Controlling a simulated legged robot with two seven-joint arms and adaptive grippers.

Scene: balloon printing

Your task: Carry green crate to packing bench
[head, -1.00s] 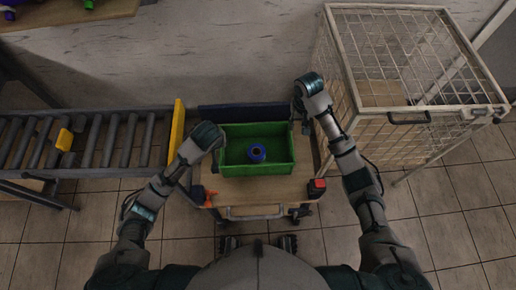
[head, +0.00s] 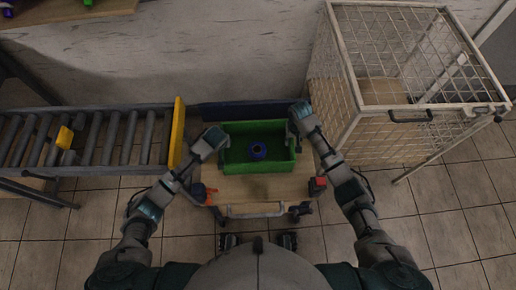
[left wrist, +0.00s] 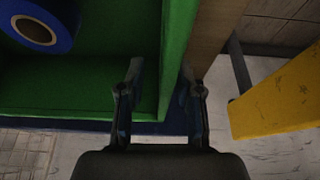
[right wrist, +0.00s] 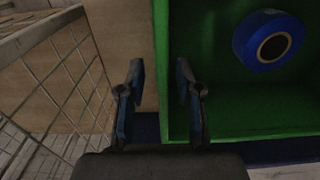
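The green crate (head: 258,168) sits upright on a small wheeled cart (head: 240,190) in front of me, with a blue roll (head: 257,151) inside. My left gripper (head: 219,141) is at the crate's left wall. In the left wrist view its open fingers (left wrist: 160,95) are on either side of that wall (left wrist: 177,60). My right gripper (head: 293,128) is at the right wall. In the right wrist view its open fingers (right wrist: 160,95) are on either side of the wall (right wrist: 161,60). I cannot tell which surface is the packing bench.
A roller conveyor (head: 90,140) with a yellow end plate (head: 177,132) stands close on the left. A wire cage (head: 375,130) stands close on the right. A wooden surface (head: 70,10) with coloured items is at the upper left. Tiled floor is free at the lower right.

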